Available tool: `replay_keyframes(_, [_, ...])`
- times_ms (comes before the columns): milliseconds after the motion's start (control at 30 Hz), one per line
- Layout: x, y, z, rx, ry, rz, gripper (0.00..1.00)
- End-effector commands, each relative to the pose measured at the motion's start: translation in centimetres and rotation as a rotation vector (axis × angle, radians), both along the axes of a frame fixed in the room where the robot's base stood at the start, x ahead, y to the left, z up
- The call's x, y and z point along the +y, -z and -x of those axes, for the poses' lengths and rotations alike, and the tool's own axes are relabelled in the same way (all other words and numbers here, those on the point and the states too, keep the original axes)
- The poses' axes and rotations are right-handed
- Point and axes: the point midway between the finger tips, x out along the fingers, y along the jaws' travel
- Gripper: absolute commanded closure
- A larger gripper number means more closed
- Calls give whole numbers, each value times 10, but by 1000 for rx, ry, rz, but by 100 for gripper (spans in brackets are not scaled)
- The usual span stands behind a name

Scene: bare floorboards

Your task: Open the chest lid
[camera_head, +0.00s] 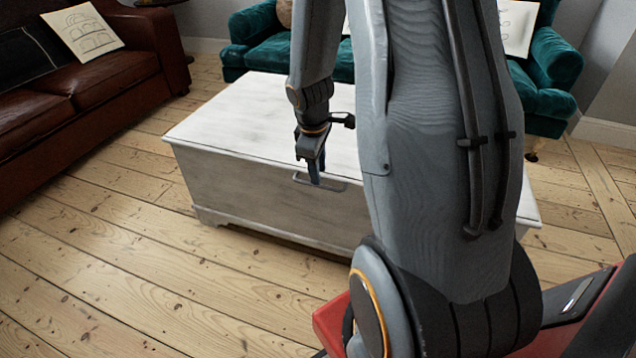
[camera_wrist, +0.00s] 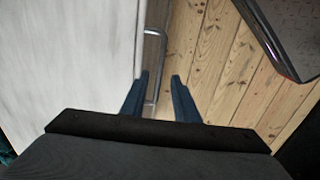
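The white wooden chest (camera_head: 230,185) stands on the floorboards with its lid (camera_head: 235,120) shut. A metal bar handle (camera_head: 330,183) is fixed on its front. My gripper (camera_head: 316,180) points down in front of the chest at the handle. In the wrist view the chest lid (camera_wrist: 65,60) fills the left, and the handle (camera_wrist: 154,65) runs along its edge. My gripper (camera_wrist: 159,77) is open there, its two blue fingers apart. The handle's near part shows between the fingers; contact cannot be told. My arm hides the right part of the chest in the head view.
A brown leather sofa (camera_head: 95,80) stands at the left. A teal sofa (camera_head: 550,65) stands behind the chest. Bare floorboards (camera_head: 120,270) are free in front and to the left. My red base (camera_wrist: 290,35) shows at the upper right of the wrist view.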

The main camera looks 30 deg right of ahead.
Motion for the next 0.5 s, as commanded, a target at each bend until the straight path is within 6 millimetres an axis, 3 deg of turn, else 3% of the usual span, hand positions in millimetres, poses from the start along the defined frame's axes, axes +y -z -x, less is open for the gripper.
replay_keyframes(33, [-1, 12, -1, 3, -1, 0, 72])
replay_keyframes(200, [-5, 33, -4, 2, -1, -1, 72])
replay_keyframes(500, [-7, 43, -5, -1, 1, -1, 72])
